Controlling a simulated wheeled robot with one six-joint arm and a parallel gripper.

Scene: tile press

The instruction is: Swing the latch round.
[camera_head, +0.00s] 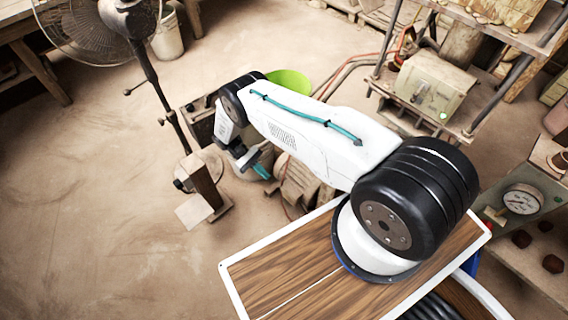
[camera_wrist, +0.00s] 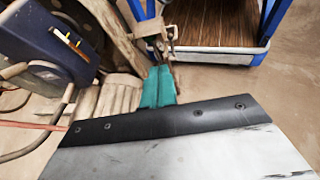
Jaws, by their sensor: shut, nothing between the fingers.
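My gripper (camera_head: 261,171) has teal fingers, pressed together with nothing between them, and hangs at the far end of my arm. The fingers also show in the wrist view (camera_wrist: 158,72), pointing up the picture. Just beyond their tips is a small rusty metal fitting (camera_wrist: 158,32); it may be the latch, but I cannot tell for sure. Whether the fingertips touch it is unclear. Ribbed wooden pieces (camera_wrist: 112,95) lie to the left of the fingers. In the head view my arm covers part of this area, and no latch can be made out there.
A blue machine (camera_wrist: 45,45) with a hose stands left of the wood in the wrist view. In the head view, a stand fan (camera_head: 95,25) and a wooden post (camera_head: 205,186) are left of my gripper. A lime-green bowl (camera_head: 290,83) is behind my arm. The left floor is open.

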